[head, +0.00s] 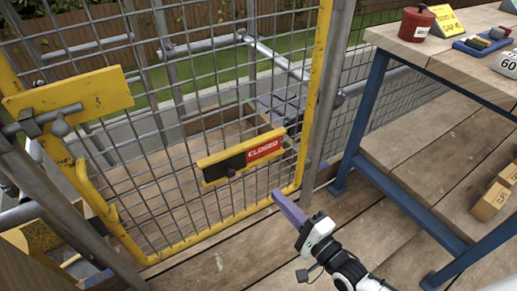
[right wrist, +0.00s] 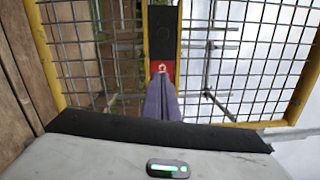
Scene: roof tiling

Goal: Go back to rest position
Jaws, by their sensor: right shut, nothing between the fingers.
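My right gripper (head: 276,196) is in the lower middle of the head view. Its purple fingers are shut with nothing between them, and they point toward the gate. In the right wrist view the shut fingers (right wrist: 163,98) point at the latch plate, whose red end (right wrist: 162,67) shows just beyond the tips. In the head view the fingers are apart from the plate, below and to its right. My left gripper is not in view.
A yellow-framed mesh gate (head: 311,110) stands ahead, with a red "CLOSED" sign (head: 264,150) on its plate. A blue-legged workbench (head: 374,95) is at right, holding a red pot (head: 416,25). Small boxes (head: 490,202) lie on its lower shelf. Plank floor (head: 215,262) is clear below the gate.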

